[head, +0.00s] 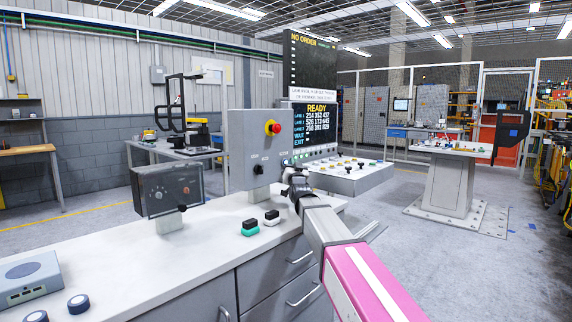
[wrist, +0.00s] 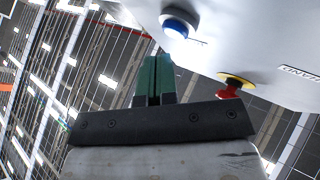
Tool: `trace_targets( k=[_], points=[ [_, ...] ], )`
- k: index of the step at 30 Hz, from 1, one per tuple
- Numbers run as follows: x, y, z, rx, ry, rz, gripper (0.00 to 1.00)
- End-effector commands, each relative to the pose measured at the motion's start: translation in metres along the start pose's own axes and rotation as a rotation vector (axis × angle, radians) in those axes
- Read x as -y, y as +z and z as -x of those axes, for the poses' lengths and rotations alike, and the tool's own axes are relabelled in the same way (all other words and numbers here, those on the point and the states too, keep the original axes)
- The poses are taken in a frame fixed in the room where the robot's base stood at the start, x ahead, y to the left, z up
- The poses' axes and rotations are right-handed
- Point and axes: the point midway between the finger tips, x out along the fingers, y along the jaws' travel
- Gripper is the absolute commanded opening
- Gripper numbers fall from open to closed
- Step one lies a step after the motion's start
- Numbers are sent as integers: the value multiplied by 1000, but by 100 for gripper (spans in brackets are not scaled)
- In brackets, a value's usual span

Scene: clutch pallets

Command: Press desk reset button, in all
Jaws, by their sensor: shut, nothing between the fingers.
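The grey control box (head: 250,150) stands upright on the desk (head: 150,262) and carries a red mushroom button on a yellow ring and black knobs. In the wrist view a blue round button with a pale ring (wrist: 176,24) sits on the light panel, near the red mushroom button (wrist: 232,86). I cannot read a reset label on the blue button. My gripper (wrist: 156,60) is shut and empty, its green fingertips close to the blue button with a visible gap. In the head view my gripper (head: 290,166) is at the box's right lower edge, small and partly hidden by my wrist.
A dark box with dials (head: 166,190) stands left of the control box. Two small blocks, green-black (head: 250,228) and white-black (head: 272,218), lie on the desk. A display reading READY (head: 322,118) and a sloped button console (head: 345,175) are behind my arm.

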Motion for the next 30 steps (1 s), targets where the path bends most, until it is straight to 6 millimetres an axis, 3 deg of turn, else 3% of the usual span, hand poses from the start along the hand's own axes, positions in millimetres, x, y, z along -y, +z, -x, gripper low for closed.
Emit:
trace_targets(
  k=[30],
  points=[
    [4,4,-6,0,0,0,0]
  ],
)
